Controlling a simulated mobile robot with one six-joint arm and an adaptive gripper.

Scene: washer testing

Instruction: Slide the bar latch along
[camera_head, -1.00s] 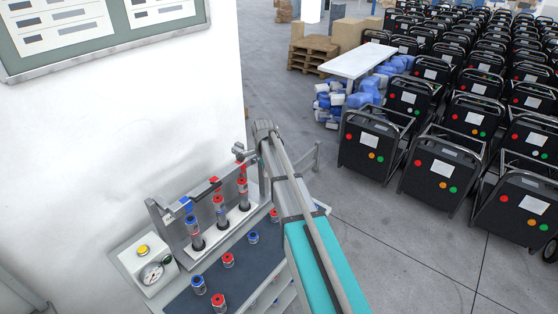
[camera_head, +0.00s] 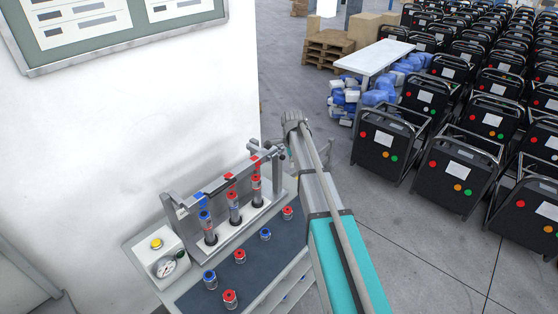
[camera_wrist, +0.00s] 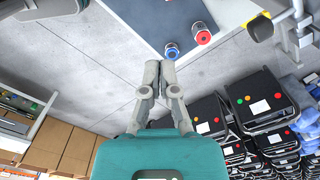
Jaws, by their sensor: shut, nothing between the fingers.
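The bar latch (camera_head: 226,181) is a grey bar with a dark section, running along the top of the test fixture (camera_head: 172,208). Below it stand three fittings in a row, one blue-topped (camera_head: 206,218) and two red-topped. My gripper (camera_wrist: 158,68) shows in the wrist view with its fingertips together and nothing between them. It is over the floor beside the bench edge, apart from a blue fitting (camera_wrist: 171,51) and a red fitting (camera_wrist: 203,34) on the bench.
Several loose red and blue fittings lie on the dark bench mat (camera_head: 252,262). A gauge box (camera_head: 160,255) with a yellow button stands at the fixture's left end. A white wall is behind. Rows of black machines (camera_head: 388,138) stand to the right, with open floor between.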

